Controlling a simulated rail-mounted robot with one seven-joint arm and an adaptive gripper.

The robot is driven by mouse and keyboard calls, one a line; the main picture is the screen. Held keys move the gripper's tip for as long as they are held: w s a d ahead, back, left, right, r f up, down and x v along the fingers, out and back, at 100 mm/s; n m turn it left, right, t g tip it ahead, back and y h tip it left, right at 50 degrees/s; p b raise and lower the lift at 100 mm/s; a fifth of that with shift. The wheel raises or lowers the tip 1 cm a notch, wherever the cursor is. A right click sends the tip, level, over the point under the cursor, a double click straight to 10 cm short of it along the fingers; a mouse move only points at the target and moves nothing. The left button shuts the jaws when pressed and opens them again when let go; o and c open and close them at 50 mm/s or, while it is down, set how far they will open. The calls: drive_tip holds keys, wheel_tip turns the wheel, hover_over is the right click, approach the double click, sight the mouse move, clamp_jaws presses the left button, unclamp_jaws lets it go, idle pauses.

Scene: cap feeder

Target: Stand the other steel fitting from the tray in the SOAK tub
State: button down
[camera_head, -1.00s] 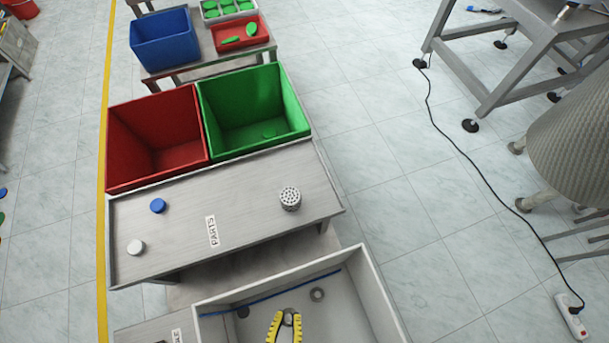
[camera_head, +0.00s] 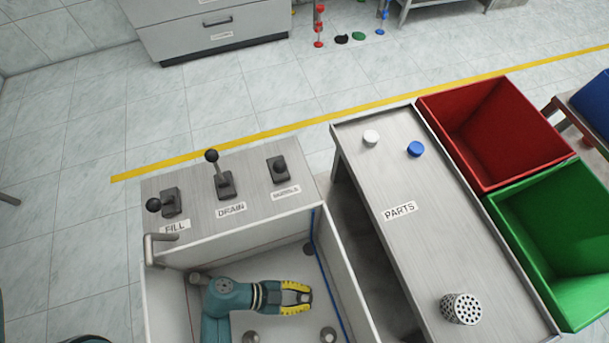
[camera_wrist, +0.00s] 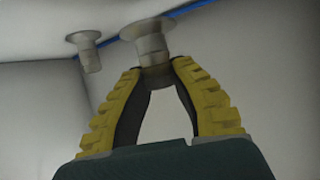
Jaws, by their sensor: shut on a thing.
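My gripper (camera_head: 308,293) reaches into a white-walled tub (camera_head: 160,300). Its yellow fingers are shut on a steel fitting, seen in the wrist view (camera_wrist: 150,45), gripped by its narrow end with the wide flange away from me. I cannot tell whether the flange touches the tub floor. A second flanged fitting (camera_wrist: 86,48) stands apart to its left in the wrist view. No SOAK label is legible.
A panel with FILL (camera_head: 170,203), DRAIN (camera_head: 224,185) and a third control (camera_head: 279,170) borders the tub. The PARTS table (camera_head: 400,240) holds a white cap, a blue cap (camera_head: 415,149) and a perforated cylinder (camera_head: 461,309). Red (camera_head: 490,180) and green (camera_head: 545,310) bins stand beyond.

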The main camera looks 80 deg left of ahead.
sight(300, 297)
wheel_tip(300, 297, down, 4)
drive_tip(key=shift+r+b, duration=0.15)
drive_tip(key=shift+b, duration=0.75)
drive_tip(key=shift+r, duration=0.15)
drive_tip(key=c, duration=1)
unclamp_jaws()
drive_tip(key=shift+c, duration=0.2)
drive_tip(key=shift+p+v, duration=1)
drive_tip(key=shift+v, duration=0.15)
drive_tip(key=shift+p+v, duration=0.35)
drive_tip(key=shift+v, duration=0.5)
